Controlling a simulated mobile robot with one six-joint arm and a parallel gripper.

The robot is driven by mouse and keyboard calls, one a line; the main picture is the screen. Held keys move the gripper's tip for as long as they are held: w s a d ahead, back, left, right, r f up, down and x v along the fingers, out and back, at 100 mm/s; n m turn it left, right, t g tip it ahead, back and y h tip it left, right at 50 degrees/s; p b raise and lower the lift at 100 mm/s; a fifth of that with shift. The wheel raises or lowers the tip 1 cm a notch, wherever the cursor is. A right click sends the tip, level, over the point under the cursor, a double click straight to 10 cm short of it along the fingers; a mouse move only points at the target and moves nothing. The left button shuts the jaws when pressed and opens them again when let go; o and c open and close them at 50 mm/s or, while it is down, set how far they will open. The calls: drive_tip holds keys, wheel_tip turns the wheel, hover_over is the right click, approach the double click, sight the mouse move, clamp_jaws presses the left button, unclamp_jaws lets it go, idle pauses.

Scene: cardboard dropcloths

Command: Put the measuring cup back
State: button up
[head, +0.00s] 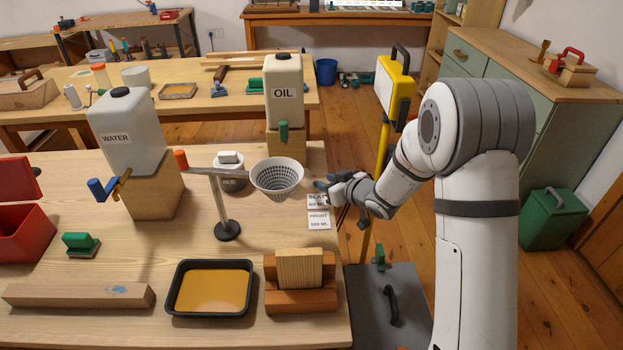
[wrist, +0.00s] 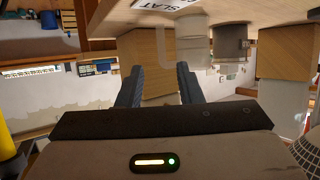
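My gripper (head: 326,186) is above the right edge of the bench, near the label cards (head: 318,221). In the wrist view its two dark blue fingers (wrist: 158,87) are apart, with nothing visible held between them. No measuring cup shows clearly in the head view. A small grey round vessel (head: 229,180) marked OIL stands behind the strainer's post, partly hidden by its arm. In the inverted wrist view a pale translucent vessel (wrist: 194,45) and a greyer one (wrist: 230,42) stand on the bench beyond the fingers. I cannot tell which is the measuring cup.
The strainer (head: 277,177) on its post is left of my gripper. The OIL tank (head: 283,92) and WATER tank (head: 127,130) stand on wooden blocks. A black tray (head: 212,311) and a wooden holder (head: 300,299) are in front. A yellow stand (head: 392,92) rises behind my arm.

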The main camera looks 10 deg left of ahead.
drive_tip(key=shift+v, duration=1.55)
drive_tip(key=s+d+r+m+h, duration=0.3)
drive_tip(key=d+r+h, duration=0.1)
drive_tip(key=d, duration=0.5)
drive_tip(key=s+d+r+m+h, duration=0.2)
drive_tip(key=d+r+h, duration=0.25)
drive_tip(key=d, duration=0.45)
drive_tip(key=s+d+m+g+h, duration=0.1)
drive_tip(key=s+d+m+g, duration=0.1)
drive_tip(key=s, duration=1)
drive_tip(key=s+d+r+m+g, duration=0.1)
drive_tip(key=s+g, duration=0.3)
drive_tip(key=s, duration=0.9)
drive_tip(key=shift+s+d+r+m+g+h, duration=0.25)
drive_tip(key=shift+d+m+g+h, duration=0.15)
drive_tip(key=shift+d+m, duration=0.5)
